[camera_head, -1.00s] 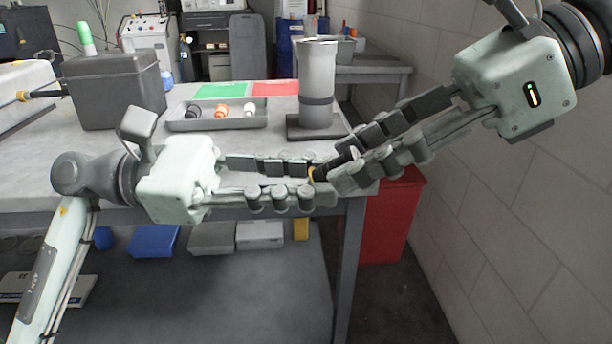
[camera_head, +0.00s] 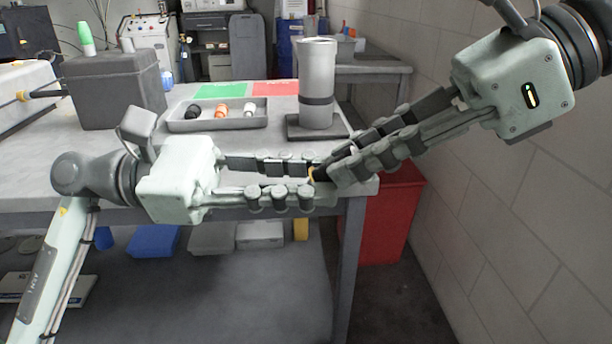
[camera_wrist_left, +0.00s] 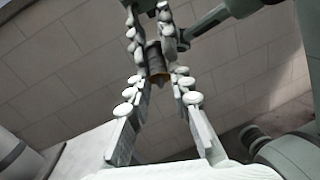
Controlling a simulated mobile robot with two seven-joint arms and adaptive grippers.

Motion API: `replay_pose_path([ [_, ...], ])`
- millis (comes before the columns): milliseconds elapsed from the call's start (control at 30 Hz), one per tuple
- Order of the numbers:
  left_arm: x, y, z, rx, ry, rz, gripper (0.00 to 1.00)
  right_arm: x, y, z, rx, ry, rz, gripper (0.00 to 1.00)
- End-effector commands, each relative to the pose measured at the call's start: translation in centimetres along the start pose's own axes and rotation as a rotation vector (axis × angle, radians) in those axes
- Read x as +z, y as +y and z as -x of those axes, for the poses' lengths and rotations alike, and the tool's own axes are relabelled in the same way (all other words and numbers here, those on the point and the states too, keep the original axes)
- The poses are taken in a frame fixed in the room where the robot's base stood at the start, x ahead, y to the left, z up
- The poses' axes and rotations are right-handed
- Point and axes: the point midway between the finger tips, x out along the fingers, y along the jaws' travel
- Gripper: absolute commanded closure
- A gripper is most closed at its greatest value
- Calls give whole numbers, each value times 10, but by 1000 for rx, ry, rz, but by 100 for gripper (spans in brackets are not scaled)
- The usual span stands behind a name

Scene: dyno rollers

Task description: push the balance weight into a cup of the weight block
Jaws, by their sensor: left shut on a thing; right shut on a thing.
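A dark cylindrical piece with a yellow end (camera_head: 318,174) lies between the fingertips of my two grippers, in front of the table's right corner. In the left wrist view the dark piece (camera_wrist_left: 154,58) shows between the fingers, yellow end toward the camera. My left gripper (camera_head: 322,180), coming in from the left, is shut on its yellow-end side. My right gripper (camera_head: 340,170), coming down from the upper right, is shut around its dark body. Fingers hide most of the piece. I cannot tell whether it is the balance weight or the weight block, and I cannot make out any cups.
On the table, a shallow grey tray (camera_head: 180,125) holds black, orange and white pieces. A tall grey cylinder (camera_head: 317,72) stands on a dark base behind the grippers. A dark grey box (camera_head: 112,90) is at left. A red bin (camera_head: 398,220) and a block wall (camera_head: 520,200) are at right.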

Motion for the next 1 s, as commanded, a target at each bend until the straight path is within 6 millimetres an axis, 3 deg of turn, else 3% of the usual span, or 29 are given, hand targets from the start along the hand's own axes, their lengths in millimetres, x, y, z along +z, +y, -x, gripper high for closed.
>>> replay_pose_path([
  [100, 0, 0, 0, -1, 0, 0, 100, 0, 0, 0, -1, 0, -1, 100],
  [133, 0, 0, 0, -1, 0, 0, 76, 0, 0, 0, -1, 0, -1, 100],
  [300, 0, 0, 0, -1, 0, 0, 55, 0, 0, 0, -1, 0, -1, 100],
  [667, 0, 0, 4, 0, 1, 1, 55, 0, 0, 0, -1, 0, 0, 100],
  [1000, -1, 0, 52, 2, 3, 2, 55, 0, 0, 0, -1, 0, 0, 100],
])
